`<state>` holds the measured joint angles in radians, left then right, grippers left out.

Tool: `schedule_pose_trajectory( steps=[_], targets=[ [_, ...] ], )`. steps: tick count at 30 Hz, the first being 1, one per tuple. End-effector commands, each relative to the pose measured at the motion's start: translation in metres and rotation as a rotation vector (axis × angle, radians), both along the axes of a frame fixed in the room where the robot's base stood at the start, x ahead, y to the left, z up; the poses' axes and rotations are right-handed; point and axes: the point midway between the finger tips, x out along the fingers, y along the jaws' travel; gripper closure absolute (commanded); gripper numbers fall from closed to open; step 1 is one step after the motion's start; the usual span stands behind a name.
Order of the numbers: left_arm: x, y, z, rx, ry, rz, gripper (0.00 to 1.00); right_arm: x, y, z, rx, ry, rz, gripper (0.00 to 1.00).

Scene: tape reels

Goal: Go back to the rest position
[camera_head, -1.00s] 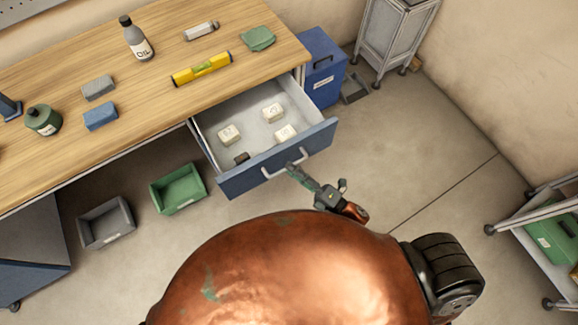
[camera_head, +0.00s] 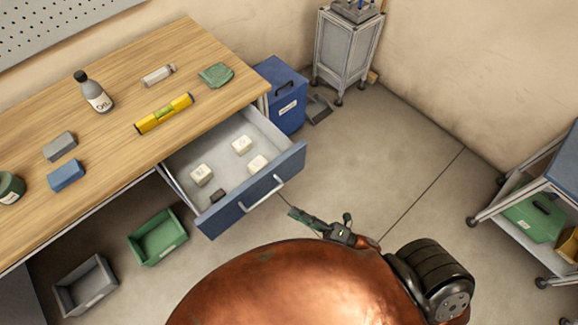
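My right gripper (camera_head: 297,214) is in front of the open drawer, a little to the right of its handle (camera_head: 262,193). It looks apart from the handle and nothing shows in it, but its fingers are too small to tell open from shut. The drawer (camera_head: 253,197) has a blue front and is pulled out from under the workbench. Inside are three white labelled blocks (camera_head: 242,145) and a small dark block (camera_head: 217,195). My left gripper is not in view.
The wooden workbench (camera_head: 112,140) holds a bottle (camera_head: 93,92), a yellow level (camera_head: 164,113) and several small things. Green (camera_head: 158,237) and grey (camera_head: 86,286) bins lie on the floor.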

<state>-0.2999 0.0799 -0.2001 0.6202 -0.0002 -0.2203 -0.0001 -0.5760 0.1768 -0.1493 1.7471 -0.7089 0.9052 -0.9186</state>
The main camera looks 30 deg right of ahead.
Motion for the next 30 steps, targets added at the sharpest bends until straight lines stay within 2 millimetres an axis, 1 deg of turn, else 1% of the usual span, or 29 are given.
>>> schedule_pose_trajectory(
  steps=[6, 8, 11, 14, 15, 17, 18, 20, 21, 23, 24, 26, 27, 29, 30],
  targets=[
    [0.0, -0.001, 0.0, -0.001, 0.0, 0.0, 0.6, 0.0, 0.0, 0.0, 0.0, 0.0, 0.0, 0.73],
    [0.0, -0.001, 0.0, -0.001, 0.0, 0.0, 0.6, 0.001, -0.001, -0.003, 0.005, 0.01, -0.004, 0.73],
    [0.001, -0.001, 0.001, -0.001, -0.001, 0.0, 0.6, 0.007, -0.009, -0.023, 0.034, 0.077, -0.035, 0.73],
    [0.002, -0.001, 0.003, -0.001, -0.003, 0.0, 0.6, 0.015, -0.027, -0.068, 0.104, 0.224, -0.105, 0.73],
    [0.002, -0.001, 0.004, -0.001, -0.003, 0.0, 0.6, 0.018, -0.037, -0.093, 0.14, 0.301, -0.142, 0.73],
    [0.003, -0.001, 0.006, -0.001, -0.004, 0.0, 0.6, 0.018, -0.052, -0.134, 0.201, 0.425, -0.207, 0.73],
    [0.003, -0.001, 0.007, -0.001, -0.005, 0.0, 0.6, 0.016, -0.062, -0.162, 0.242, 0.51, -0.254, 0.73],
    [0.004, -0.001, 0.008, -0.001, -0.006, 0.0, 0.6, 0.009, -0.075, -0.203, 0.303, 0.633, -0.324, 0.73],
    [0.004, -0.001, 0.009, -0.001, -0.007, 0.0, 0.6, 0.002, -0.084, -0.231, 0.344, 0.713, -0.373, 0.73],
    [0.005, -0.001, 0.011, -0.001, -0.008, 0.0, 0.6, -0.012, -0.096, -0.27, 0.403, 0.831, -0.448, 0.73],
    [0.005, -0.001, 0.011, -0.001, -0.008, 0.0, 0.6, -0.024, -0.103, -0.296, 0.442, 0.909, -0.501, 0.73],
    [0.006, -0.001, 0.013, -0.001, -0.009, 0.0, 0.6, -0.045, -0.113, -0.334, 0.498, 1.02, -0.582, 0.73],
    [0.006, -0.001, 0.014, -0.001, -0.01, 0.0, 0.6, -0.061, -0.119, -0.357, 0.535, 1.094, -0.639, 0.73],
    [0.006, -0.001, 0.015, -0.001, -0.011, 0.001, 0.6, -0.089, -0.127, -0.391, 0.589, 1.202, -0.729, 0.73],
    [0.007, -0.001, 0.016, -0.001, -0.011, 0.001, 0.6, -0.108, -0.132, -0.411, 0.623, 1.271, -0.791, 0.73]
  ],
)
